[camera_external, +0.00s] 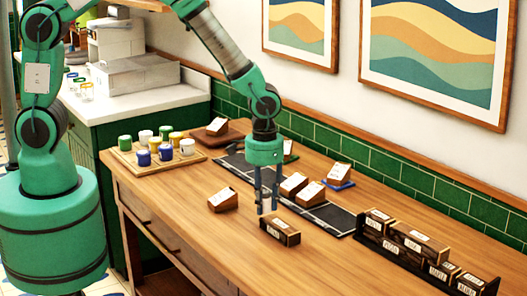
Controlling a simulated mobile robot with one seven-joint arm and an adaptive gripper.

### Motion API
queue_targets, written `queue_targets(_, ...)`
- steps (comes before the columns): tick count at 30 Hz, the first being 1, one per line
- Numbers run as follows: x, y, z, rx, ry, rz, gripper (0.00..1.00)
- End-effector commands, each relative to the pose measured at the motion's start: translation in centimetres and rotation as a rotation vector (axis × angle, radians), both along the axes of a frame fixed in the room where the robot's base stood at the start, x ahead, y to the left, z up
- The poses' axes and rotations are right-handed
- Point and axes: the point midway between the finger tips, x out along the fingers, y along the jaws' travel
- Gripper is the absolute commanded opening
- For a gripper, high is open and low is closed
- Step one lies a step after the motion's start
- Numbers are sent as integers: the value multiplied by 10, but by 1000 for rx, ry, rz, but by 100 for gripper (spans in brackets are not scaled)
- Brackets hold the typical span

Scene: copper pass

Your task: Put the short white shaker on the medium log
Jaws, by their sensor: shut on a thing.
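My gripper (267,210) points straight down over the middle of the table. One white shaker-like cylinder (187,147) stands at the right of a wooden tray (126,158), far from my gripper. Another white cylinder (145,137) stands at the tray's back. I cannot tell which is the short one. I cannot tell which piece is the medium log.
Green, blue and yellow cylinders share the tray. Labelled wooden wedges (223,200) stand around a dark runner (335,215), one on a blue base (340,184). A black rack (405,258) of labelled blocks stands at the right. The table's front middle is clear.

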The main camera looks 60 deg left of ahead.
Motion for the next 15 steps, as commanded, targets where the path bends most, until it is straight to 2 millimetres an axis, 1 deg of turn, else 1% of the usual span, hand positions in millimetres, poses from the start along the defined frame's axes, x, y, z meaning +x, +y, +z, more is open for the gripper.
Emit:
queue_targets(1, 8, -4, -1, 0, 0, 0, 2)
queue_targets(3, 18, -10, -3, 0, 0, 0, 2)
queue_targets(6, 28, -15, -4, 0, 0, 0, 2)
queue_targets(10, 37, -20, -4, -1, -1, 0, 2)
queue_targets(15, 40, -22, -4, 0, -1, 0, 2)
